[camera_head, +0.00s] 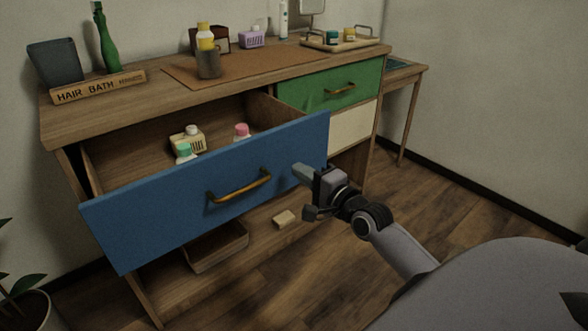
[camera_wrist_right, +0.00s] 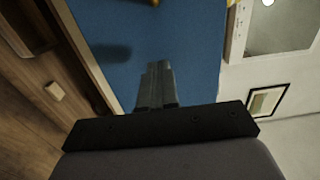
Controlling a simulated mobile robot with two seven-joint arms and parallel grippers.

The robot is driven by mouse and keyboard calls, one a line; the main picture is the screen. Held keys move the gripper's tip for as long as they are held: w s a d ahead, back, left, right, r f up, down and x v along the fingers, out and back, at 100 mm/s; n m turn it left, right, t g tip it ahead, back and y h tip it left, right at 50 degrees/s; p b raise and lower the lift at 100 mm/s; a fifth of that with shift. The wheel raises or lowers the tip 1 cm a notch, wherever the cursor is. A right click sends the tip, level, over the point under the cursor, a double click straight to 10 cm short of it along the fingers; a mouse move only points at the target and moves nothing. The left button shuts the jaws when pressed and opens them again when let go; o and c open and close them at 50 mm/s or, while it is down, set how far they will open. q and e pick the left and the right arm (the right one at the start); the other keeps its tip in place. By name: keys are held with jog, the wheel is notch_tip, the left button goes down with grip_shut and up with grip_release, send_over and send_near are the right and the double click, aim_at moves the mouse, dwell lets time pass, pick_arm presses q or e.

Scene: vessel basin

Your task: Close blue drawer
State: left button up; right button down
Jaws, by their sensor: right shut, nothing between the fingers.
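The blue drawer (camera_head: 160,220) of the wooden dresser stands pulled out. Its blue front also fills the upper middle of the right wrist view (camera_wrist_right: 190,40). A brass handle (camera_head: 240,188) sits at the middle of its front. Inside the drawer are a cream box-like bottle (camera_head: 188,140), a bottle with a green cap (camera_head: 184,152) and one with a pink cap (camera_head: 242,131). My right gripper (camera_head: 298,170) is shut and empty, its fingertips at the right part of the blue front, right of the handle. I cannot tell whether they touch it. My left gripper is not in view.
A green drawer (camera_head: 325,92) and a cream drawer front (camera_head: 352,133) are at the right of the dresser, both shut. A green bottle (camera_head: 106,42), a sign (camera_head: 98,86) and a tray (camera_head: 345,44) stand on top. A small block (camera_head: 284,218) lies below the blue drawer.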

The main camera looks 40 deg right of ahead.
aim_at(285, 161)
jog(key=shift+w, duration=1)
jog(key=shift+w+b, duration=0.3)
jog(key=shift+w, duration=0.25)
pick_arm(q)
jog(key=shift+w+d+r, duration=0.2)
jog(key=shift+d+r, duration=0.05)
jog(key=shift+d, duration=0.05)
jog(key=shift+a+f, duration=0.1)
pick_arm(e)
jog(key=shift+w, duration=0.2)
